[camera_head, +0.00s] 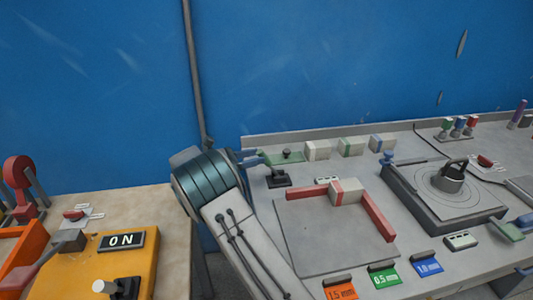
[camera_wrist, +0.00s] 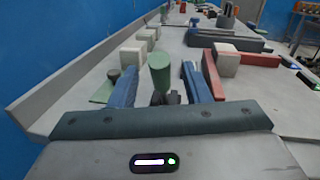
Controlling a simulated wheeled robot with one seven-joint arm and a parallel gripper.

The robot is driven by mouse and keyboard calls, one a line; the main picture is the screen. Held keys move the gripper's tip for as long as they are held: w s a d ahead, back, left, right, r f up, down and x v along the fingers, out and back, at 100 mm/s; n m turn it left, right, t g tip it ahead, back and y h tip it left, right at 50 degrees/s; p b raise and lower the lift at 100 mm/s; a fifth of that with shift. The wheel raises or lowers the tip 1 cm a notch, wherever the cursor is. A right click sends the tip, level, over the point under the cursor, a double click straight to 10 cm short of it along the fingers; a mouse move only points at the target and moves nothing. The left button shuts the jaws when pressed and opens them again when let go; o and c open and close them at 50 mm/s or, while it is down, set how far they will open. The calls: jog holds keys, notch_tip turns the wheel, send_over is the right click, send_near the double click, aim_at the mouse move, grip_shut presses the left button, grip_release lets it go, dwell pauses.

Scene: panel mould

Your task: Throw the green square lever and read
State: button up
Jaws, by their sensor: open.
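My gripper (camera_head: 262,158) is open at the back left of the grey bench, its blue fingers pointing right. In the wrist view the fingers (camera_wrist: 160,72) stand on either side of a green round-topped grip (camera_wrist: 160,66) on a dark stem; I cannot tell if they touch it. A black base (camera_head: 278,179) sits by the fingertips in the head view. A green flat plate with a dark knob (camera_head: 284,156) lies just behind. Another green handle (camera_head: 510,231), squarish, is at the right edge. Which of these is the square lever is not clear. A small white readout (camera_head: 326,180) is too small to read.
Cream blocks (camera_head: 317,150) line the back. At left, an orange box (camera_head: 124,266) bears an ON sign (camera_head: 121,240). A blue wall (camera_head: 330,65) stands behind.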

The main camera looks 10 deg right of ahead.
aim_at(268, 164)
jog(key=d, duration=0.4)
jog(key=shift+w+d, duration=0.4)
